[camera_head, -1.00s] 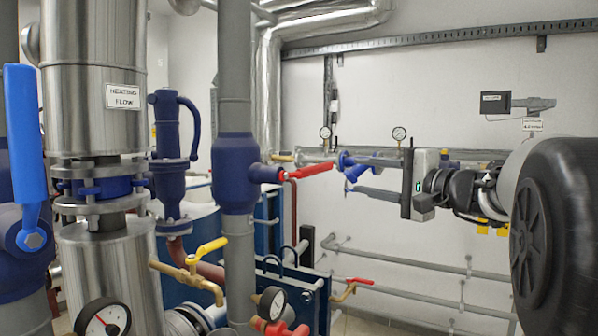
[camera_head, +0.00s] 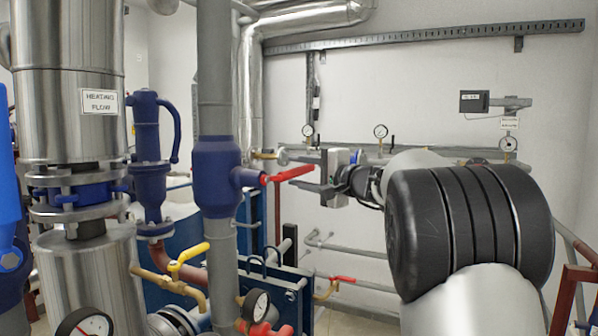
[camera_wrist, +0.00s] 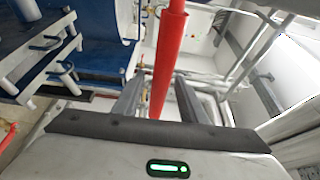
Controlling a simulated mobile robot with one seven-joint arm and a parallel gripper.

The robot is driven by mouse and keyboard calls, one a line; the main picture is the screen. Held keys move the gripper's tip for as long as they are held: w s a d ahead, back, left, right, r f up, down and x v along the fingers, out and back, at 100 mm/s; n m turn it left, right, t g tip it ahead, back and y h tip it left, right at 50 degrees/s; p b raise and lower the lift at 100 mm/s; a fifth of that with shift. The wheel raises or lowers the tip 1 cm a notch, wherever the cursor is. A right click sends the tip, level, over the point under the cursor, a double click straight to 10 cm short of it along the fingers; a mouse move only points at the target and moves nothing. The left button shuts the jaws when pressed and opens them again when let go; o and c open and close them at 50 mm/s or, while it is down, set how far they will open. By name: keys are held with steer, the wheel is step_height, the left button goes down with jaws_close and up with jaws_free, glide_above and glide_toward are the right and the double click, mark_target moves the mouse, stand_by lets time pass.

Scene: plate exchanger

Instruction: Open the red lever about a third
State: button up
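The red lever (camera_head: 288,174) sticks out to the right from the blue valve body (camera_head: 216,178) on the grey vertical pipe, tilted slightly upward. My gripper (camera_head: 306,174) comes at it from the right, one finger above and one below the lever's free end. In the wrist view the red lever (camera_wrist: 168,70) runs down between the two fingers of my gripper (camera_wrist: 160,98). The fingers stand apart, with a gap visible on the left side of the lever; contact on the right side cannot be told.
A yellow-handled valve (camera_head: 188,256), a dark gauge (camera_head: 257,306) and a second, lower red handle (camera_head: 342,279) sit below. A steel pipe labelled heating flow (camera_head: 68,120) stands at left. A blue plate unit (camera_head: 185,240) lies behind the grey pipe. The white wall is behind.

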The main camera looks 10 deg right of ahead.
mark_target(298, 167)
jaws_close()
steer(key=shift+b, duration=0.5)
steer(key=r+n+b, duration=0.1)
steer(key=b, duration=0.2)
steer(key=shift+s+r+n+t+y+b, duration=0.1)
steer(key=shift+r+n+t+y+b, duration=0.1)
steer(key=shift+n+t+y+b, duration=0.15)
steer(key=b, duration=0.1)
steer(key=r+n+b, duration=0.2)
steer(key=shift+s+a+r+y+b, duration=0.15)
steer(key=shift+s+r+y+b, duration=0.1)
steer(key=shift+y+b, duration=0.1)
steer(key=shift+s+a+r+n+t+y+b, duration=0.1)
steer(key=shift+s+a+r+n+b, duration=0.05)
steer(key=shift+r+n+b, duration=0.35)
steer(key=shift+s+a+r+n+t+y+b, duration=0.1)
steer(key=shift+s+r+n+t+b, duration=0.05)
steer(key=shift+r+n+b, duration=0.35)
steer(key=shift+s+a+r+n+t+y+b, duration=0.15)
steer(key=shift+r+n+b, duration=0.15)
steer(key=shift+r, duration=0.3)
